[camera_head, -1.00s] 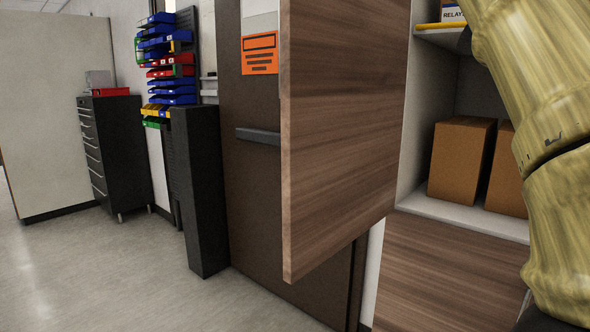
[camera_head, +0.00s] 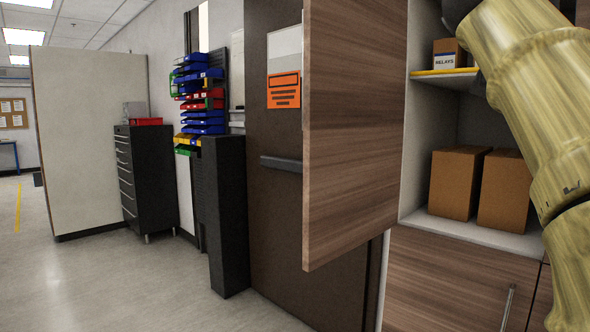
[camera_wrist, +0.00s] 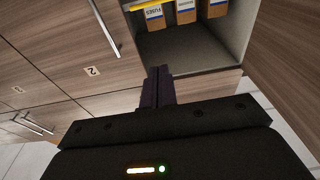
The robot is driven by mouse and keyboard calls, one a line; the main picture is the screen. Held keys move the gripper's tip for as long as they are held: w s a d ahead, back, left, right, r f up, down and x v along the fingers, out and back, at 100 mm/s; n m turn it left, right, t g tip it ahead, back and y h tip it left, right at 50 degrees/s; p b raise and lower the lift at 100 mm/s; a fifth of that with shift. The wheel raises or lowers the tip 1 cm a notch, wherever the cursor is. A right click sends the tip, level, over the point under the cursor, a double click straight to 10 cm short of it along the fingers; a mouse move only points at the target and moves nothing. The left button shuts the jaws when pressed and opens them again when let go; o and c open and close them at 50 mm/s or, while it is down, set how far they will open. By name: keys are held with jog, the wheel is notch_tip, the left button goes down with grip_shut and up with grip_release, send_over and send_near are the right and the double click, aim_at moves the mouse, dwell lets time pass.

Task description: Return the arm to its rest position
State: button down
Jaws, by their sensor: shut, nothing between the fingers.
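My gripper (camera_wrist: 158,84) shows in the wrist view. Its dark fingers are together with nothing between them. They point toward an open cabinet compartment (camera_wrist: 195,55) with several labelled boxes (camera_wrist: 186,11) near the top of the picture. I cannot tell how far the fingers are from the shelf. In the head view my yellowish arm (camera_head: 530,100) crosses the right side, in front of the open cabinet; the gripper itself is not visible there.
An open wooden cabinet door (camera_head: 350,130) stands out close to my arm's left. Brown boxes (camera_head: 456,183) sit on the lower shelf, with a relays box (camera_head: 449,53) above. A black post (camera_head: 226,215) and drawer cabinet (camera_head: 147,180) stand left. Floor (camera_head: 100,285) at left is clear.

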jog(key=w+a+f+n+g+y, duration=0.1)
jog(key=w+a+f+n+y, duration=0.1)
jog(key=w+f, duration=0.5)
jog(key=w+a+f+n+y, duration=0.1)
jog(key=w+f+n+y, duration=0.15)
jog(key=f, duration=0.75)
jog(key=w+a+f+n+g+y, duration=0.1)
jog(key=w+a+f+n+y, duration=0.2)
jog(key=f, duration=0.6)
jog(key=a+f+g+y, duration=0.2)
jog(key=f, duration=0.8)
jog(key=a+f+g+y, duration=0.1)
jog(key=a+f, duration=0.1)
jog(key=f, duration=0.7)
jog(key=s+a+f+n+g+y, duration=0.1)
jog(key=s+a+f+g+y, duration=0.15)
jog(key=s+f, duration=0.9)
jog(key=s+a+f+g+y, duration=0.1)
jog(key=s+a+f+g, duration=0.25)
jog(key=s+f, duration=0.85)
notch_tip(320, 180, up, 18)
jog(key=w+p, duration=0.2)
jog(key=p, duration=1.9)
jog(key=shift+r+g+p, duration=0.2)
jog(key=shift+g+p, duration=0.1)
jog(key=shift+w, duration=0.15)
